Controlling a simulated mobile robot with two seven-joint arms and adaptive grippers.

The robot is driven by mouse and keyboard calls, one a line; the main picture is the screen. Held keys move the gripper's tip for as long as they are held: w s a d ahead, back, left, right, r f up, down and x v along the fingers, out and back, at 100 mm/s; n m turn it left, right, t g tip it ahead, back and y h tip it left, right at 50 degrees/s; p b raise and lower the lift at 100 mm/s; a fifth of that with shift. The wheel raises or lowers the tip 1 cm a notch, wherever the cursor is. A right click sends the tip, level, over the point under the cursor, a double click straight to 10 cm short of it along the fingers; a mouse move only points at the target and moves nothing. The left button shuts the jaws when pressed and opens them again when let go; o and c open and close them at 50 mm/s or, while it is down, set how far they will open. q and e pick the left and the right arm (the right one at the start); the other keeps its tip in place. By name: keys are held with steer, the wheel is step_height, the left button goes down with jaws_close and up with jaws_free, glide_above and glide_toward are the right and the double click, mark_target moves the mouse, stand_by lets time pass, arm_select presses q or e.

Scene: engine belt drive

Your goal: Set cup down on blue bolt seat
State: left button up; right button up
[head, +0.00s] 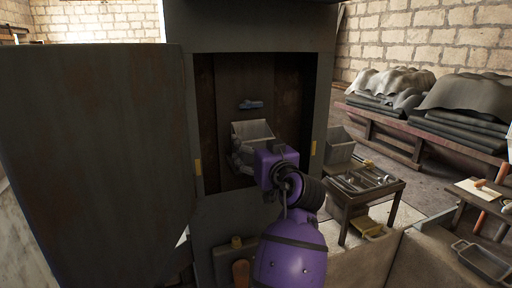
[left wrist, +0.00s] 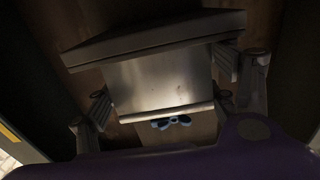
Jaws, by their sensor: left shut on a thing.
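The cup is a grey metal bucket (head: 252,130) in the head view. In the left wrist view it fills the middle as a bright metal face with a dark rim (left wrist: 160,80). My left gripper (head: 243,152) is shut on the cup, with fingers at both sides of it. The blue bolt seat (head: 250,104) is on the brown upright band inside the dark housing, just above the cup in the head view. In the left wrist view the blue seat (left wrist: 171,122) shows just past the cup's lower edge. Contact between cup and seat cannot be told.
The dark housing (head: 265,22) frames a narrow opening around my left gripper. Its open door panel (head: 95,160) stands at the left. A small tool table (head: 365,185), a grey bin (head: 340,145) and a bench with dark sheets (head: 460,135) stand at the right.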

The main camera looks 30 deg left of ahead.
arm_select(q)
steer(key=o, duration=1.4)
steer(key=shift+c, duration=0.2)
arm_select(e)
steer(key=shift+s+f, duration=0.1)
steer(key=shift+s, duration=0.15)
steer(key=shift+w, duration=0.15)
